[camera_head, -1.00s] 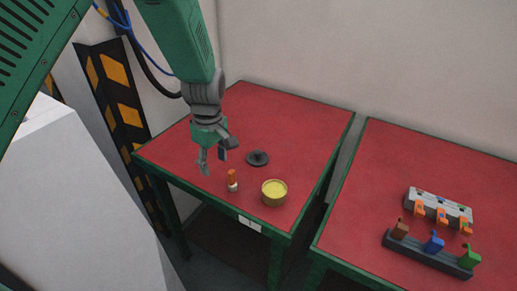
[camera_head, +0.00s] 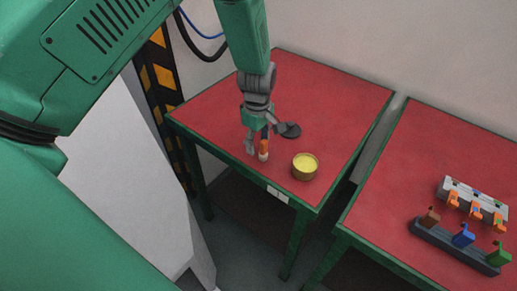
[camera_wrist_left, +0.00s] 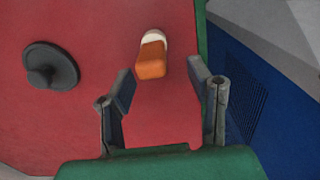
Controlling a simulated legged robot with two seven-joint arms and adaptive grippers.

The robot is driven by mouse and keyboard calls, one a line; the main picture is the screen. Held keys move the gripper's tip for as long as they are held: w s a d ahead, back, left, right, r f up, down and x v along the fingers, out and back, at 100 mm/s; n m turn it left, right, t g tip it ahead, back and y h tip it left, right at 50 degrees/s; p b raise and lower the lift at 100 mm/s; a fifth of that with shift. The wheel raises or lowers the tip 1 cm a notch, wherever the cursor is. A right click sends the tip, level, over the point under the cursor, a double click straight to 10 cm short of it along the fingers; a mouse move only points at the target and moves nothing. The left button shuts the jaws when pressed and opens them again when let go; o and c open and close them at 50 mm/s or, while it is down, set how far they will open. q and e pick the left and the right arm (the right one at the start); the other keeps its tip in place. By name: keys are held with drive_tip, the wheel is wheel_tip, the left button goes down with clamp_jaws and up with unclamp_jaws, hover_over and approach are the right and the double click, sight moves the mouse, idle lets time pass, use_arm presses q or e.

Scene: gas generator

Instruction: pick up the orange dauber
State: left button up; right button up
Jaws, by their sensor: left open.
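The orange dauber (camera_head: 263,149), with an orange top and white lower part, stands on the red table near its front edge, beside a yellow-filled round tin. My left gripper (camera_head: 258,143) is open, pointing down, and appears right at the dauber in the head view. In the left wrist view the dauber (camera_wrist_left: 151,57) shows just ahead of the two spread fingers (camera_wrist_left: 163,95), roughly in line with the gap between them. I cannot tell whether a finger touches it. My right gripper is not in view.
The yellow-filled tin (camera_head: 305,167) stands right of the dauber. A dark round lid (camera_head: 288,130) with a knob lies behind; it also shows in the left wrist view (camera_wrist_left: 50,66). A second red table (camera_head: 400,205) at right holds a grey rack (camera_head: 472,202) and a dark rack (camera_head: 450,246) with coloured pieces.

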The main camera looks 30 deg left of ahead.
sight(265, 153)
use_arm(q)
drive_tip(key=shift+w+d+f, duration=0.1)
drive_tip(key=shift+d+f, duration=0.75)
drive_tip(key=shift+f, duration=0.2)
drive_tip(key=shift+d, duration=0.8)
drive_tip(key=shift+d+r, duration=0.15)
drive_tip(key=c, duration=0.4)
drive_tip(key=shift+a, duration=0.55)
drive_tip(key=c, duration=0.6)
drive_tip(key=shift+s+a+f, duration=0.2)
drive_tip(key=shift+a+f, duration=0.1)
drive_tip(key=shift+a, duration=0.4)
drive_tip(key=shift+c, duration=0.2)
drive_tip(key=r, duration=0.2)
drive_tip(key=d+r, duration=0.1)
drive_tip(key=shift+w+d+r, duration=0.1)
drive_tip(key=shift+w+r, duration=0.2)
drive_tip(key=shift+r, duration=0.1)
drive_tip(key=r, duration=0.5)
drive_tip(key=shift+s+a+r, duration=0.15)
drive_tip(key=shift+a+r, duration=0.05)
drive_tip(key=shift+r, duration=0.2)
drive_tip(key=shift+a+r, duration=0.1)
drive_tip(key=shift+r, duration=0.15)
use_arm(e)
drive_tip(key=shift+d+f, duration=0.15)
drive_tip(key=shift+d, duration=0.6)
